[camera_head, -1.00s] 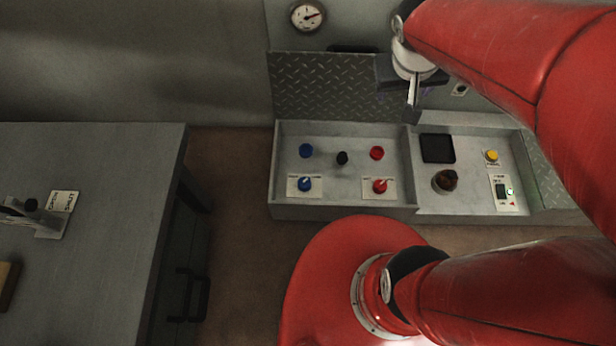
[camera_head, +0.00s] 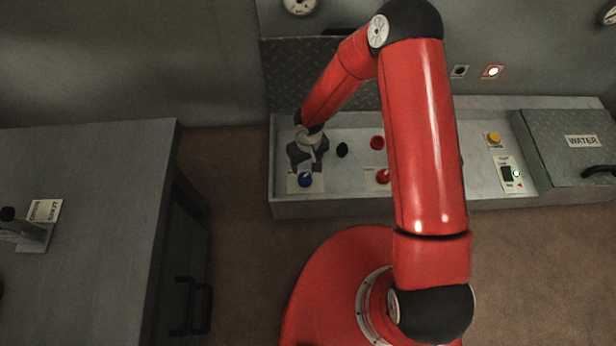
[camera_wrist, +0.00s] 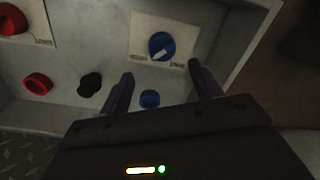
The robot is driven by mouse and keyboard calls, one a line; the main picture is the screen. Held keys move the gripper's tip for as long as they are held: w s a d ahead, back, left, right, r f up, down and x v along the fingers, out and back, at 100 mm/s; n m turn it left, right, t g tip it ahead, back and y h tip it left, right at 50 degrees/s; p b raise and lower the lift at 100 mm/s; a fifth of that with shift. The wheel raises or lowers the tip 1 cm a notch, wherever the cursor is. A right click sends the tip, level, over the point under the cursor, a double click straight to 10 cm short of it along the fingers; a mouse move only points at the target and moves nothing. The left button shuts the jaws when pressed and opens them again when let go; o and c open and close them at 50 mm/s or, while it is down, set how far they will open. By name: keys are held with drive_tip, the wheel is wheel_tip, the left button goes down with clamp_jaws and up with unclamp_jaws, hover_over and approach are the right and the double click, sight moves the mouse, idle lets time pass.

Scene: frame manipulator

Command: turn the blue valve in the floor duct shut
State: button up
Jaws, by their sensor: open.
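The blue valve (camera_head: 305,180) sits on a pale label plate in the open floor duct (camera_head: 345,207). In the wrist view the blue valve (camera_wrist: 162,46) has a white pointer angled toward the lower-left label, whose words I cannot read. My gripper (camera_head: 306,160) is over the left part of the duct, just behind the valve. In the wrist view my gripper (camera_wrist: 161,73) is open and empty. The valve shows beyond the fingertips, apart from them. A smaller blue fitting (camera_wrist: 149,99) shows between the fingers; my gripper hides it in the head view.
A black knob (camera_head: 342,150), a red fitting (camera_head: 377,142) and a red valve (camera_head: 382,176) share the duct. A yellow button (camera_head: 494,139) is to the right. A closed cover marked WATER (camera_head: 580,140) lies far right. A grey bench (camera_head: 110,220) stands left.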

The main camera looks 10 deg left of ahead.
sight(305, 176)
drive_tip(key=shift+s+a+f, duration=0.15)
drive_tip(key=shift+s+f, duration=0.05)
drive_tip(key=shift+f, duration=0.35)
wheel_tip(305, 176, down, 7)
drive_tip(key=shift+a+f+b, duration=0.1)
drive_tip(key=shift+f+b, duration=0.1)
drive_tip(key=shift+b, duration=0.35)
drive_tip(key=c, duration=0.9)
drive_tip(key=shift+c, duration=0.2)
